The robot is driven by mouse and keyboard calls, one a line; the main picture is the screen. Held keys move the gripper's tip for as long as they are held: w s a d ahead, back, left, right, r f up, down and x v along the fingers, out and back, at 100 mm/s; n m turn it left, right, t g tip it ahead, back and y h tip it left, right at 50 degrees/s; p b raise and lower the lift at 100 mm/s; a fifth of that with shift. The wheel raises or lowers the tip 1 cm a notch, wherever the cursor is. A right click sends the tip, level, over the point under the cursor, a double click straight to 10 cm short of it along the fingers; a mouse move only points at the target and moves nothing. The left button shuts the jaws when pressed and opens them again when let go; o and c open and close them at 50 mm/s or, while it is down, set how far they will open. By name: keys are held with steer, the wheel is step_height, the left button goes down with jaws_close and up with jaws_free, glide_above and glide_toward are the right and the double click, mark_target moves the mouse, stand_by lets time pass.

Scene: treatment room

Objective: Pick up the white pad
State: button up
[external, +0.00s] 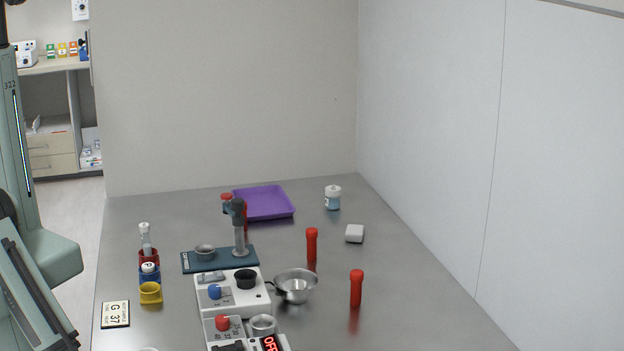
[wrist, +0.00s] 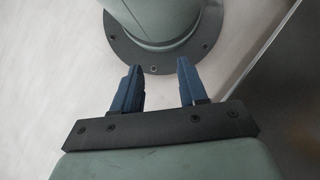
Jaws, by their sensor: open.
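The white pad (external: 355,233) is a small rounded block lying on the grey table's right side, to the right of a red-capped tube. My gripper (wrist: 160,85) shows in the wrist view with its two dark blue fingers apart and nothing between them. It points down at the floor and my own round base, well away from the pad. The pad is not in the wrist view. In the external view only parts of my arm show at the left edge, and the fingers are out of frame.
Red tubes (external: 311,245) and (external: 356,288) stand near the pad, and a jar (external: 333,198) stands behind it. A purple tray (external: 264,203), a stand (external: 220,260), a metal bowl (external: 295,285) and white devices (external: 232,293) fill the middle. A wall borders the right side.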

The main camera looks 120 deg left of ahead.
stand_by(0.4)
steer(key=o, duration=0.7)
